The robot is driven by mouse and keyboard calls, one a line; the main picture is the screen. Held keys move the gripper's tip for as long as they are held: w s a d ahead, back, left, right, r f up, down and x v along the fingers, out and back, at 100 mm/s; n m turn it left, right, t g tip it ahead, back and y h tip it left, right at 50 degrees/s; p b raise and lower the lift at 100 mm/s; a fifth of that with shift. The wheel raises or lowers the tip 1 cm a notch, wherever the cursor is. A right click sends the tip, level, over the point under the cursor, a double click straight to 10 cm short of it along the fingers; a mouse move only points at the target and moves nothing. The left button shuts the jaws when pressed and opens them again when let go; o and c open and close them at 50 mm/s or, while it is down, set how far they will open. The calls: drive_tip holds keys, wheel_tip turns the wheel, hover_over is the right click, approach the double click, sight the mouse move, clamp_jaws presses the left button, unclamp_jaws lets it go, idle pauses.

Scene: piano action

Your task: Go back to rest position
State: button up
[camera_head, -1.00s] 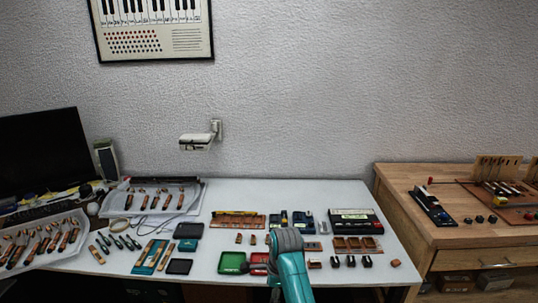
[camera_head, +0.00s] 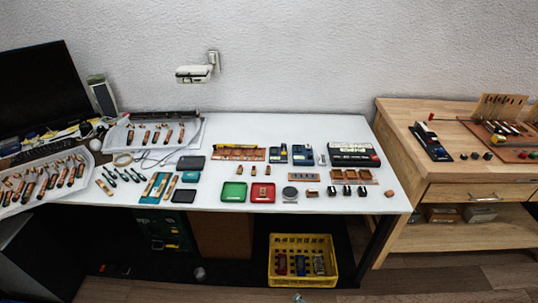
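My gripper and arm no longer show over the white table (camera_head: 300,130). A small greyish shape at the bottom edge may be a part of my arm, but too little of it shows to tell. Whether my gripper is open or shut is out of sight.
A yellow crate (camera_head: 301,238) with several items stands on the floor under the table. A wooden workbench (camera_head: 397,134) stands at the right. A monitor (camera_head: 38,98) is at the far left. A wall-mounted white device (camera_head: 193,74) juts out above the table.

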drive_tip(key=s+d+r+n+t, duration=0.2)
drive_tip(key=s+d+r+n, duration=0.1)
drive_tip(key=s, duration=0.7)
drive_tip(key=s+d+r+n+t, duration=0.2)
drive_tip(key=s+r, duration=0.2)
drive_tip(key=s, duration=0.7)
drive_tip(key=s+d+r+n+t, duration=0.1)
drive_tip(key=s+r+n+t, duration=0.1)
drive_tip(key=s+r, duration=0.4)
drive_tip(key=s+d+r+n+t+h, duration=0.1)
drive_tip(key=s+r+n, duration=0.2)
drive_tip(key=s+r, duration=0.4)
wheel_tip(320, 180, up, 7)
drive_tip(key=shift+f+t+h, duration=0.2)
drive_tip(key=shift+t+h, duration=0.1)
drive_tip(key=shift+t, duration=0.1)
drive_tip(key=shift+d, duration=0.1)
